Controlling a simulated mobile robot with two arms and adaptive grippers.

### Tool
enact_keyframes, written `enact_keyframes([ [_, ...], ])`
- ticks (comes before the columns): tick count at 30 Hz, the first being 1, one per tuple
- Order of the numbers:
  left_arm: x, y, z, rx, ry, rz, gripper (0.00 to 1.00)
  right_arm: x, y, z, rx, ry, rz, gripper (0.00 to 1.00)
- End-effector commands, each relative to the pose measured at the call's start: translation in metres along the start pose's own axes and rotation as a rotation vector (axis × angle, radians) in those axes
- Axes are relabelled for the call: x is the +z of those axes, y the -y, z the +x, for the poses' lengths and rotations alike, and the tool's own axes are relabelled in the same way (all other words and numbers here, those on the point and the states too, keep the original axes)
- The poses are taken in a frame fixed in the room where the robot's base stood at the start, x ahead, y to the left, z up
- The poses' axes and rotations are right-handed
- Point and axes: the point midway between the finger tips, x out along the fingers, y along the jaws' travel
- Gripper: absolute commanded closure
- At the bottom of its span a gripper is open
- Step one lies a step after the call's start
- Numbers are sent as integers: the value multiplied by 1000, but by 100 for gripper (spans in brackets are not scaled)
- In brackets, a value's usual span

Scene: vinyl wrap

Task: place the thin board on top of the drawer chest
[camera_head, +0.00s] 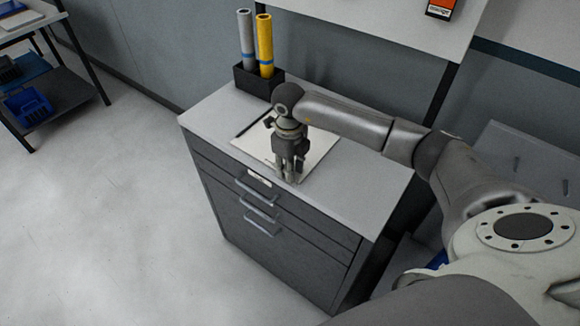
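The drawer chest (345,190) is dark grey with a light top and several silver handles. A thin pale board (320,143) is flat at the middle of the chest top. Whether it rests there or sits just above it is hard to tell. My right gripper (290,179) points down at the board's front edge and covers part of it. The fingertips are small and close together, so I cannot tell whether they grip the board. My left gripper is out of view.
A black holder (258,82) with a grey roll (246,38) and a yellow roll (264,45) stands at the back left of the chest top. A thin dark strip (250,124) lies by the board. The chest top's right end is clear. A shelf with a blue bin (27,105) stands far left.

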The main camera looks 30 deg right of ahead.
Motion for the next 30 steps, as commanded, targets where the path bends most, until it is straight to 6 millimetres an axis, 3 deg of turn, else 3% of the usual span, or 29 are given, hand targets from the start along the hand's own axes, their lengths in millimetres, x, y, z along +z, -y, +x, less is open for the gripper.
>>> enact_keyframes([
  [5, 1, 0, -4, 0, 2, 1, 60, 0, 0, -4, 0, 0, 0, 73],
  [7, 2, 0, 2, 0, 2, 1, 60, 1, 1, -10, -2, 3, 0, 73],
  [21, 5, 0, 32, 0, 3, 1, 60, 1, 0, -103, -2, 4, 0, 73],
  [30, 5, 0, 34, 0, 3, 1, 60, 0, 0, -123, 0, 0, 0, 73],
])
